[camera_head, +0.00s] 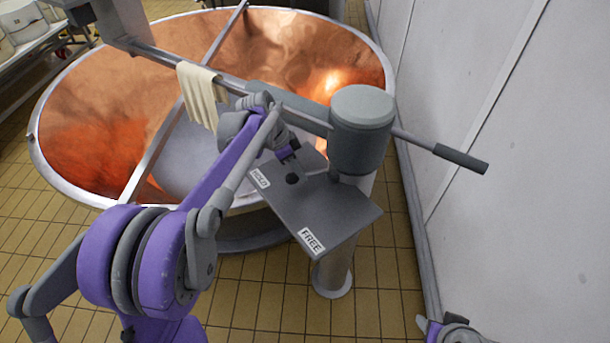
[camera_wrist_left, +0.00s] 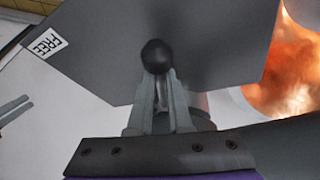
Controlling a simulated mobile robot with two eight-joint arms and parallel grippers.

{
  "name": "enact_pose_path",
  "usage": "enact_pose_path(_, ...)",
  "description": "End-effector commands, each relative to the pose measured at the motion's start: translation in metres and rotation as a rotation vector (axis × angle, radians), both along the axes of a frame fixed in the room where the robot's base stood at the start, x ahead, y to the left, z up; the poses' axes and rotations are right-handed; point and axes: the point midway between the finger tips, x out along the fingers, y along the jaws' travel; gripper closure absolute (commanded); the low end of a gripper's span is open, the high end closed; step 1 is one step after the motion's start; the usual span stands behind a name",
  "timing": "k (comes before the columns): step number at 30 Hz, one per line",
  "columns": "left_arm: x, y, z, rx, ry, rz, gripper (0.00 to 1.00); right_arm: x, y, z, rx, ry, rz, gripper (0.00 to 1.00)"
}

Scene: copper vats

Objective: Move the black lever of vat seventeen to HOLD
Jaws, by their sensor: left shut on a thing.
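The black lever knob (camera_head: 292,179) stands over the grey plate (camera_head: 335,205), closer to the HOLD label (camera_head: 260,178) than to the FREE label (camera_head: 311,242). My left gripper (camera_head: 290,158) is at the lever, partly hidden by its own wrist. In the left wrist view the round black knob (camera_wrist_left: 155,56) sits at the fingertips of the left gripper (camera_wrist_left: 160,90), which is shut on the lever. The FREE label (camera_wrist_left: 47,42) shows at upper left there; the HOLD label does not show. Part of my right arm shows at the lower right edge of the head view.
The large copper vat (camera_head: 90,100) lies behind the plate. A cream cloth (camera_head: 201,95) hangs over the grey bar. A grey post head (camera_head: 362,120) with a dark handle (camera_head: 460,158) reaches right towards the pale wall (camera_head: 510,150). Tiled floor is clear below.

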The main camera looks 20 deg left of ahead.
Motion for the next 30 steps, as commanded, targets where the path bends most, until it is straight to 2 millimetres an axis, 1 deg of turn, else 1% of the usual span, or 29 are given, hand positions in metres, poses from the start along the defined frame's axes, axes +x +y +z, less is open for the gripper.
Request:
enact_pose_path(1, 0.001, 0.007, -0.003, 0.012, 0.009, -0.035, 1.00, 0.001, 0.000, 0.002, 0.000, -0.001, 0.000, 0.43)
enact_pose_path(6, 0.010, 0.013, -0.003, 0.012, 0.009, -0.144, 1.00, 0.002, 0.000, 0.007, 0.000, -0.004, 0.000, 0.43)
enact_pose_path(12, 0.018, 0.016, -0.003, 0.011, 0.010, -0.227, 1.00, 0.003, 0.000, 0.010, 0.000, -0.006, 0.000, 0.43)
enact_pose_path(18, 0.021, 0.018, -0.003, 0.012, 0.010, -0.265, 1.00, 0.004, 0.000, 0.012, 0.000, -0.007, 0.000, 0.43)
enact_pose_path(30, 0.022, 0.018, -0.003, 0.013, 0.009, -0.271, 1.00, 0.004, 0.000, 0.012, 0.000, -0.007, 0.000, 0.43)
